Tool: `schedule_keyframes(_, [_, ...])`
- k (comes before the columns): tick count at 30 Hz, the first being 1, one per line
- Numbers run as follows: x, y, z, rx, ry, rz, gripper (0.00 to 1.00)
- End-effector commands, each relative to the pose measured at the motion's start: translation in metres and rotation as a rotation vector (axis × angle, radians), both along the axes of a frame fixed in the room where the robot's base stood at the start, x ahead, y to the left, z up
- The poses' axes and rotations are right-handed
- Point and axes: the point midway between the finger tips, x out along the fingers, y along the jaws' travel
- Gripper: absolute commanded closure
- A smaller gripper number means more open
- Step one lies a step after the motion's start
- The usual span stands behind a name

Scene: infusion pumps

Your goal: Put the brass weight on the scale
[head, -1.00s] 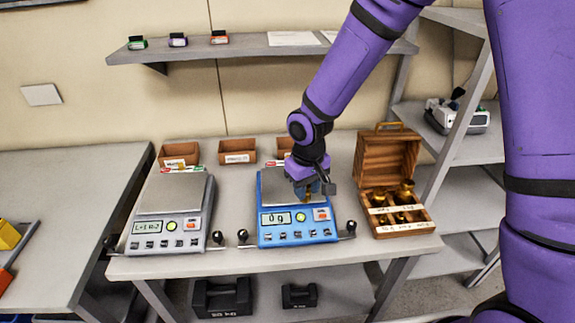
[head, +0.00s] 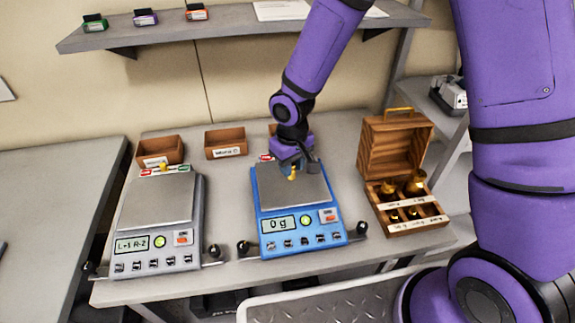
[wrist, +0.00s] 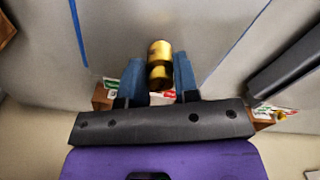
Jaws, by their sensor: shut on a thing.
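The brass weight (head: 293,174) is a small golden cylinder with a knob. My gripper (head: 292,168) is shut on it. In the wrist view the weight (wrist: 160,50) sits between the two blue fingers of my gripper (wrist: 158,72). In the head view it appears over the rear part of the steel plate of the blue scale (head: 290,195). The blue scale's display reads 0 g. A gap under the weight is too small to make out. A grey scale (head: 160,205) stands to the left, its display showing letters and digits.
An open wooden case (head: 395,160) with several brass weights stands right of the blue scale. Small brown bins (head: 225,143) line the back of the table. A shelf (head: 230,28) hangs above. Black-knobbed levers (head: 360,229) stick out beside the scales.

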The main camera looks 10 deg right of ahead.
Motion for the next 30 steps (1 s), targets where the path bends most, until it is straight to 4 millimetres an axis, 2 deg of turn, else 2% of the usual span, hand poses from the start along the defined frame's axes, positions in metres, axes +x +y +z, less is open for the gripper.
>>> schedule_keyframes(4, [-0.0003,-0.0048,-0.0132,-0.001,0.002,-0.002,1.0])
schedule_keyframes(14, [-0.0001,-0.0046,-0.0153,0.0,0.001,-0.002,1.0])
schedule_keyframes(15, [0.0,-0.0046,-0.016,0.0,0.001,-0.002,0.69])
schedule_keyframes(18, [0.0,-0.0047,-0.0156,0.0,0.0,-0.002,0.46])
schedule_keyframes(26, [0.0,-0.0048,-0.0152,0.0,0.0,-0.002,0.46])
schedule_keyframes(30, [0.0006,-0.0051,-0.0085,0.0,-0.001,-0.003,0.46])
